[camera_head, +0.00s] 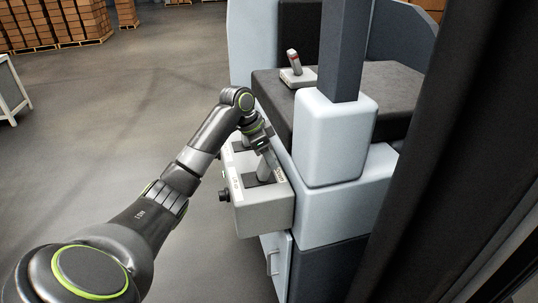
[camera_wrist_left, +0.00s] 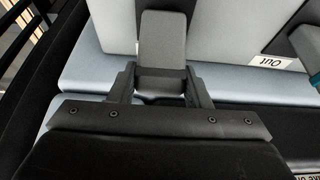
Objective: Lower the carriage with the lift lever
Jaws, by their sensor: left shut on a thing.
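A grey control box (camera_head: 262,208) is fixed to the side of the machine in the head view. A grey lever (camera_head: 264,170) stands up from a dark slot in its top. My left gripper (camera_head: 262,146) reaches down over the lever's upper end and covers it. In the left wrist view the two fingers of my left gripper (camera_wrist_left: 160,88) are closed around a dark grey flat lever (camera_wrist_left: 162,40). I cannot read a label that names this lever as the lift lever. The carriage cannot be made out. My right gripper is out of view.
A white label reading "OUT" (camera_wrist_left: 270,61), upside down, lies right of the held lever. A black knob (camera_head: 224,195) sticks out of the box. A red-tipped joystick (camera_head: 293,62) stands on the machine behind. A grey post (camera_head: 345,50) rises close right. Open floor (camera_head: 110,110) lies left.

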